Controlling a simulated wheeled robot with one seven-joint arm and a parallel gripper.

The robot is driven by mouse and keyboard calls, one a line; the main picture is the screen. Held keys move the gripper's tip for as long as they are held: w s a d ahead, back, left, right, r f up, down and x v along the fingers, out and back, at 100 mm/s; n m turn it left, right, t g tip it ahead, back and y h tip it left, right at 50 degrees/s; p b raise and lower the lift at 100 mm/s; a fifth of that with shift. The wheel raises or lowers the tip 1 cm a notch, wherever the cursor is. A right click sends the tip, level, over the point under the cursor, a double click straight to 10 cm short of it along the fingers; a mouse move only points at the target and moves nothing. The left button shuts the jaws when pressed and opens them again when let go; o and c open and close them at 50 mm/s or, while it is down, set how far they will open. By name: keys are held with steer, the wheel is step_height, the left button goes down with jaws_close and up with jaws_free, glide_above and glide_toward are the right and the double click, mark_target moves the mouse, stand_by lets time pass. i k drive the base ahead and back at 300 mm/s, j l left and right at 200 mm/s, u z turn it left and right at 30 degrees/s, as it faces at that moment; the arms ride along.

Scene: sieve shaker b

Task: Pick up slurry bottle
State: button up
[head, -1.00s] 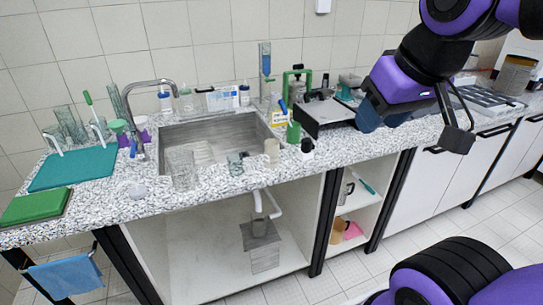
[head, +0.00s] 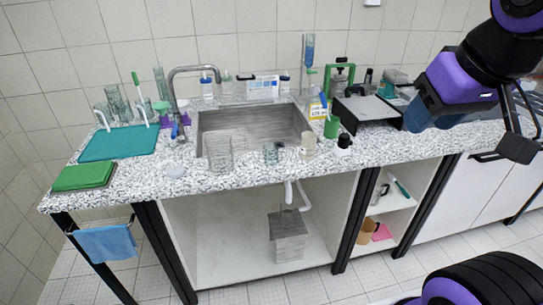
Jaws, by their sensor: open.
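I cannot tell for certain which container is the slurry bottle, as no label is readable. My gripper (head: 467,130) is at the right, in front of the counter's right part. It is open, and I see nothing held in it. It is well to the right of all these containers.
The sink (head: 252,130) has a tap (head: 200,72) at its left. Clear beakers (head: 219,152) stand at its front edge. A dark box-like device (head: 368,112) stands between the sink and my gripper. Teal (head: 120,143) and green (head: 83,177) boards lie at the left.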

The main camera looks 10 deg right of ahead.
mark_target(308, 147)
steer(key=i+j, duration=0.4)
steer(key=i+j+z, duration=0.1)
steer(key=z, duration=0.3)
steer(key=j+z, duration=0.15)
steer(key=z, duration=0.2)
steer(key=i+j+z, duration=0.1)
steer(key=z, duration=0.8)
